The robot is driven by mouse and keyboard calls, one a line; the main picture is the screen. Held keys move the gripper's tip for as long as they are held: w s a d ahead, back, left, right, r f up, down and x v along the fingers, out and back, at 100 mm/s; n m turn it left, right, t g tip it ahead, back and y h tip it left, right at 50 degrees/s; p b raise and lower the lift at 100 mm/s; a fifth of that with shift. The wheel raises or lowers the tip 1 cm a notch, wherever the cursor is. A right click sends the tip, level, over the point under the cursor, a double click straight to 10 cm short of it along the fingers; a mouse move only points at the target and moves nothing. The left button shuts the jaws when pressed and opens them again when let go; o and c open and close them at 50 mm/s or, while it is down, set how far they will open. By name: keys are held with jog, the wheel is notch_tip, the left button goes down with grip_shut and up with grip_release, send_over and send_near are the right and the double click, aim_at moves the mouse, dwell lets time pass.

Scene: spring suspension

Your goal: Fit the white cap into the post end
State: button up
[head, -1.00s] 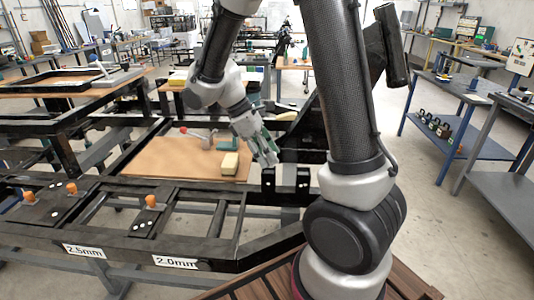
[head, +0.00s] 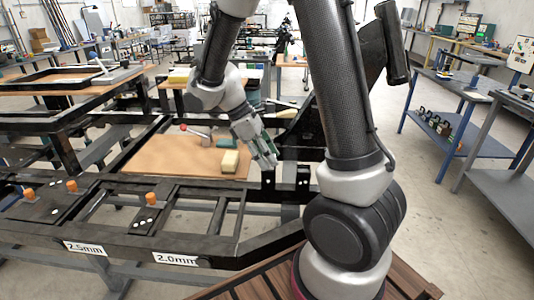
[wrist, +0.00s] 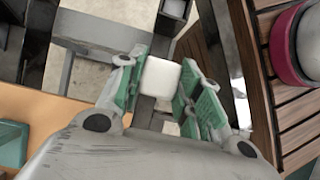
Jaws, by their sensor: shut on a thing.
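The white cap (wrist: 160,78) is a small rounded block between the green-padded fingers of my gripper (wrist: 163,95) in the wrist view. My gripper is shut on it. In the head view my gripper (head: 268,160) points down and to the right, close to the top of a short black post (head: 268,182); the cap cannot be made out there. A second black post (head: 303,178) stands just to the right. In the wrist view a dark post end with a pale face (wrist: 173,10) lies beyond the cap, apart from it.
A brown board (head: 165,158) on the black frame (head: 120,235) holds a pale yellow block (head: 229,162), a green block (head: 227,142) and a grey lever with a red knob (head: 195,131). Orange knobs (head: 151,198) stand on the frame at left.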

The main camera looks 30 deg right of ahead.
jog(key=shift+f, duration=0.25)
jog(key=o, duration=1.2)
jog(key=v, duration=1.2)
jog(key=shift+a, duration=0.1)
